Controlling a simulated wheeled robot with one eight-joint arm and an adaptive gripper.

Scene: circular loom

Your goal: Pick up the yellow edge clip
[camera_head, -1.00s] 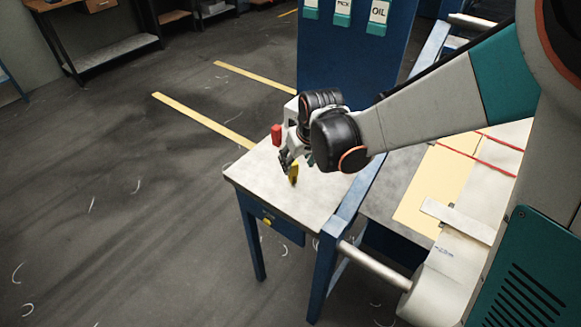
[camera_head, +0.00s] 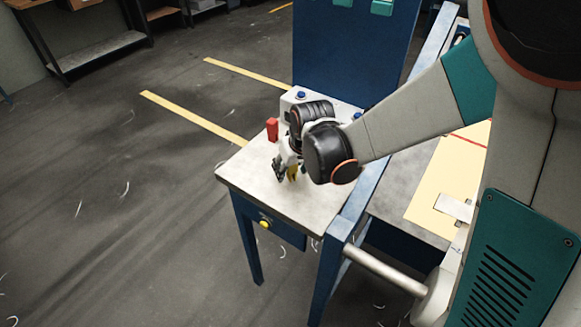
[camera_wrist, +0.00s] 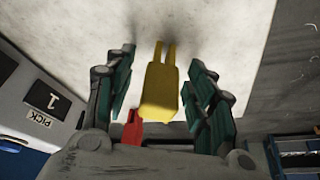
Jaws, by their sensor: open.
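The yellow edge clip (camera_wrist: 159,92) shows in the wrist view between the two dark green fingers, its two prongs pointing up in the picture. My gripper (camera_wrist: 163,62) is open, with a visible gap on each side of the clip. In the head view the clip (camera_head: 292,173) is a small yellow patch at my gripper (camera_head: 285,172), low over the pale tabletop (camera_head: 285,205). My fingers and wrist partly hide it there. I cannot tell whether the clip touches the tabletop.
A red block-like thing (camera_head: 272,129) stands behind my gripper and also shows in the wrist view (camera_wrist: 132,128). Blue buttons (camera_head: 301,95) sit near the table's back. A blue panel (camera_head: 345,55) rises behind. The tabletop's front part is clear.

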